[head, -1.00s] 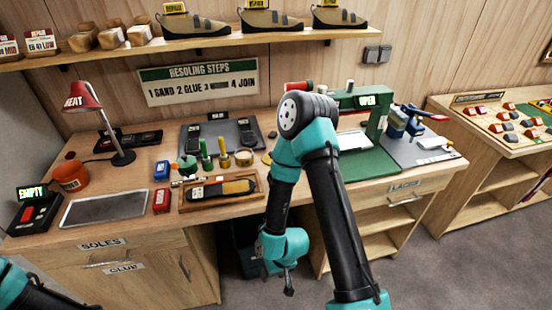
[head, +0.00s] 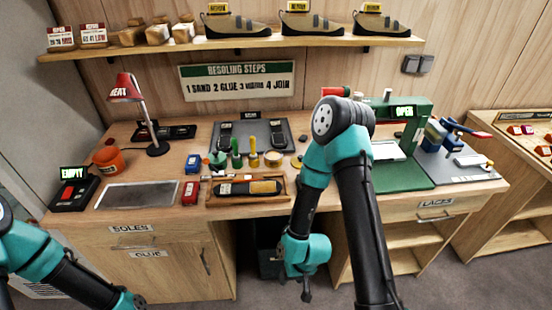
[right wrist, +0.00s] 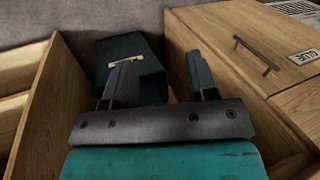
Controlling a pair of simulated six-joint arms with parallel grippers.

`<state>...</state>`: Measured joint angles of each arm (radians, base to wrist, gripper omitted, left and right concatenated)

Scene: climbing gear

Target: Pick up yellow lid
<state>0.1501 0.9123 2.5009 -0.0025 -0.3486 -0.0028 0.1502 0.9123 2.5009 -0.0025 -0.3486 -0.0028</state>
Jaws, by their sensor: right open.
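A small yellow round piece (head: 273,158) stands on the bench among the bottles in the head view. A flat yellowish disc (head: 296,162) lies just right of it, close to my right arm. I cannot tell for sure which of them is the yellow lid. My right gripper (head: 306,290) hangs low in front of the bench, below the top and well away from both. In the right wrist view the right gripper (right wrist: 161,75) has its fingers apart with nothing between them. My left arm shows at lower left, but its gripper is out of the picture.
A wooden tray (head: 212,200) with a sole stands in front of the bottles. A green press (head: 410,140) stands to the right, a red lamp (head: 124,90) to the left. A dark bin (right wrist: 135,50) sits under the bench between wooden cabinet walls (right wrist: 235,45), near my right gripper.

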